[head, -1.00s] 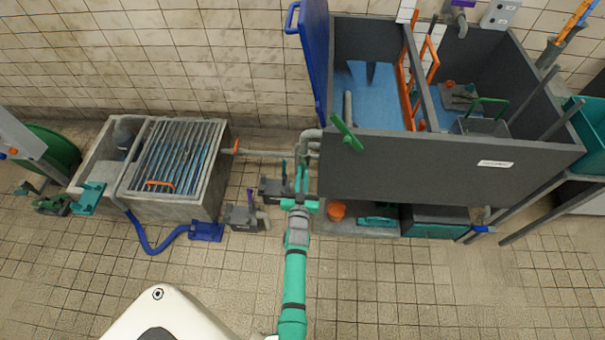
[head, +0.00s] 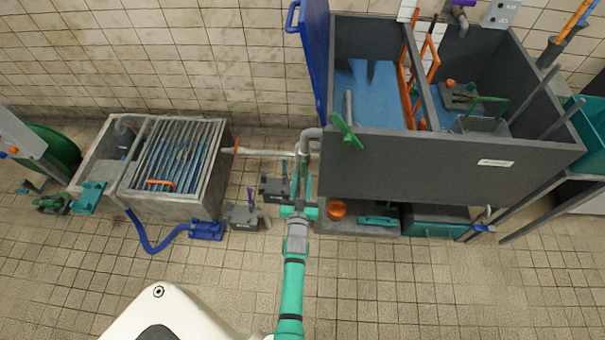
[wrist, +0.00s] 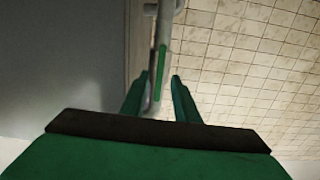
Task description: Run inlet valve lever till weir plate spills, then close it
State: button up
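My gripper (head: 299,188) is at the front left corner of the grey tank (head: 400,170), pointing toward the pipe there. In the wrist view its two green fingers (wrist: 157,85) are apart, with nothing held between them. A thin green lever (wrist: 160,68) stands just beyond and between the fingertips, beside a grey pipe (wrist: 165,20); I cannot tell whether they touch. Another green lever (head: 347,132) slants on the tank's front rim. Inside the tank, a grey divider (head: 422,75) separates a left compartment with a blue interior (head: 375,95) from a right one. I cannot see water spilling over it.
A concrete basin with a grating (head: 180,155) stands left, with a blue hose (head: 150,245) on the floor. Dark boxes (head: 243,217) sit left of my gripper. An orange pot (head: 337,209) is close on its right. The blue panel (head: 315,60) rises behind.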

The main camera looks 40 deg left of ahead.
jog(key=v, duration=0.8)
dwell(0.4)
jog(key=s+d+r+m+t+h, duration=0.1)
jog(key=s+d+r+m+h, duration=0.15)
jog(key=s+d, duration=0.65)
jog(key=s+d+r+m+h, duration=0.1)
jog(key=s+d+r+h, duration=0.15)
jog(key=s+d, duration=0.55)
jog(key=s+d+r+m+h, duration=0.2)
jog(key=s+d+r+h, duration=0.2)
jog(key=s+d+r, duration=0.6)
jog(key=d+r, duration=0.3)
jog(key=r, duration=0.1)
jog(key=shift+s+g+h, duration=0.2)
jog(key=shift+g+h, duration=0.1)
jog(key=shift+g, duration=0.1)
jog(key=shift+m, duration=0.25)
dwell(0.7)
